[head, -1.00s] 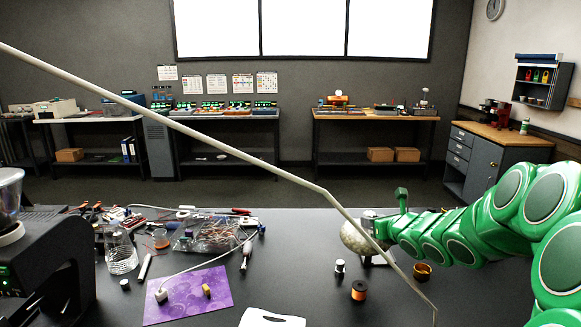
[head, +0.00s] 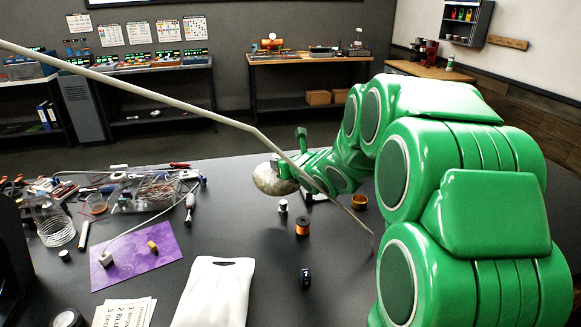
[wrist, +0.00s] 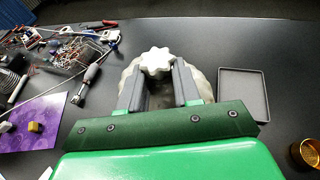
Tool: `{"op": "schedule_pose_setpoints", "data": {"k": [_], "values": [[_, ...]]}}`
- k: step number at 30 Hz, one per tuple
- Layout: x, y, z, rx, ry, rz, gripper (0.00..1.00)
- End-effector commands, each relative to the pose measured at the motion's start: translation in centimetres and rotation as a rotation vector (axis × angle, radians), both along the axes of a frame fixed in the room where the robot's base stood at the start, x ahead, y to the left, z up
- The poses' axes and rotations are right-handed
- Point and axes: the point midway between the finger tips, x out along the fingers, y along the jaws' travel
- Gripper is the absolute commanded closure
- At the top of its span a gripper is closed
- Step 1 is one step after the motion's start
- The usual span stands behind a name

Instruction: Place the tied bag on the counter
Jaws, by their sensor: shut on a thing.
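The tied bag (head: 270,181) is a rounded, mottled beige bundle at the far side of the dark table in the head view. In the wrist view the bag (wrist: 196,84) bulges around my fingers, and its white, lobed knot (wrist: 156,61) shows at the fingertips. My gripper (wrist: 158,76) is shut on the tied bag from above; in the head view my gripper (head: 291,171) is partly hidden by my arm. I cannot tell whether the bag's underside touches the table. A wood-topped counter (head: 420,70) stands by the back right wall.
The dark table (head: 255,245) holds clutter at left, a purple mat (head: 137,256), a white slotted sheet-like item (head: 214,292) and an orange spool (head: 302,226). A shallow grey tray (wrist: 243,93) lies right of the bag. Floor lies between table and counter.

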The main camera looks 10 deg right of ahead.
Motion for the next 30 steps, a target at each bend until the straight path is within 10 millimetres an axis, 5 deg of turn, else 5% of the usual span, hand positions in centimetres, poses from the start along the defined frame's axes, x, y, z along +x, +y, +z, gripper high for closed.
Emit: {"op": "schedule_pose_setpoints", "data": {"k": [11, 30], "values": [[-2.7, -4.9, 1.7, 0.002, -0.008, 0.031, 1.0], [-11.5, -11.9, 3.5, 0.003, -0.011, 0.142, 1.0]]}}
